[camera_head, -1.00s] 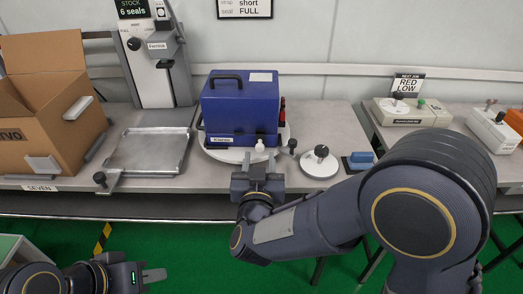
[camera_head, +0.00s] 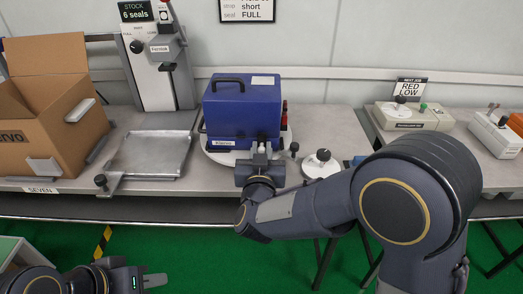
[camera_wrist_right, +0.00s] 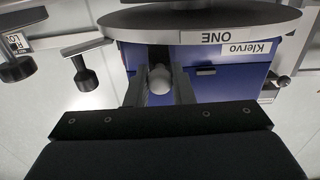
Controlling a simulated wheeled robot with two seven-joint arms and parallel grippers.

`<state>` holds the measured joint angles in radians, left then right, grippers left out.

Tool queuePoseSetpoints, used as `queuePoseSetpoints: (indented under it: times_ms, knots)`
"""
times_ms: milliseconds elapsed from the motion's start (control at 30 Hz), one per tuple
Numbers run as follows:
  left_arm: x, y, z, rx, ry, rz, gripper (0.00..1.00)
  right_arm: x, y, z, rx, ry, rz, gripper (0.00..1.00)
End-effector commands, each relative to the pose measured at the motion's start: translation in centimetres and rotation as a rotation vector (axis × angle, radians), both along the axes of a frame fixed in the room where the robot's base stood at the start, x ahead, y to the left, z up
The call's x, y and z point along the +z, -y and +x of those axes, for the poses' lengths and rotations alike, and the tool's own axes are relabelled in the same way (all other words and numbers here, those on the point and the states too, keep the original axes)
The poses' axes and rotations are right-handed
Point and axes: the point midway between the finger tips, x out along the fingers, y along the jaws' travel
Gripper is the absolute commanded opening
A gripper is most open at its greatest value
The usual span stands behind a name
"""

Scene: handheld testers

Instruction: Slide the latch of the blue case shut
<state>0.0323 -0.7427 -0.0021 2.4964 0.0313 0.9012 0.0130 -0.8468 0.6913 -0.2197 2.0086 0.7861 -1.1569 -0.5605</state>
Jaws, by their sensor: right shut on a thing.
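The blue case (camera_head: 240,110) stands upright with a black handle on top and a name label on its front. It shows upside down in the right wrist view (camera_wrist_right: 218,84). A round white knob (camera_wrist_right: 160,80) sits low on its front; I take it as the latch's knob. My right gripper (camera_head: 260,153) is at the case's lower front, with its fingers on either side of the knob, shut on it. The gripper and wrist hide part of the latch in the head view. My left gripper (camera_head: 150,281) is low at the left, away from the table; its opening is unclear.
The case rests on a round turntable (camera_head: 217,156). A white disc with a black knob (camera_head: 322,166) is to its right. A metal tray (camera_head: 150,155) and an open cardboard box (camera_head: 50,120) are to the left. My right arm covers the table's right front.

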Motion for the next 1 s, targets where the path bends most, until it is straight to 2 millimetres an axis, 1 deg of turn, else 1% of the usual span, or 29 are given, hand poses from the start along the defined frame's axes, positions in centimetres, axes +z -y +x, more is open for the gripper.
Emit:
queuePoseSetpoints:
  times_ms: [167,233,267,400,500,567,633,867,900,1000]
  knots:
    - [0.0,0.0,0.0,0.0,0.0,0.0,0.25,0.0,0.0,0.0,0.0,0.0,0.0,0.0]
    - [0.1,0.0,0.0,0.0,0.0,0.0,0.25,0.0,-0.3,0.0,0.001,0.0,0.0,0.0]
    - [0.2,0.0,0.0,0.0,0.0,0.0,0.25,0.1,-0.7,0.0,0.001,0.0,0.0,0.0]
    - [0.8,0.0,0.0,0.0,0.0,0.0,0.25,0.2,-3.5,0.1,0.005,0.001,0.0,0.0]
    - [1.1,0.0,0.0,0.0,0.0,0.0,0.25,0.2,-5.1,0.2,0.005,0.001,-0.001,0.0]
    - [1.1,0.0,0.0,0.0,0.0,0.0,0.25,0.1,-5.7,0.2,0.003,0.0,0.0,0.0]
    - [1.2,0.0,0.0,0.0,0.0,0.0,0.25,0.1,-6.0,0.2,0.003,0.0,0.0,0.0]
    - [1.1,0.0,0.0,0.0,0.0,0.0,0.25,0.0,-6.2,0.1,0.006,0.001,0.001,0.0]
    - [1.1,0.0,0.0,0.0,0.0,0.0,0.25,0.1,-6.2,0.1,0.006,0.001,0.001,0.22]
    - [1.1,0.0,0.0,0.0,0.0,0.0,0.25,0.0,-6.2,0.1,0.006,0.0,0.002,0.35]
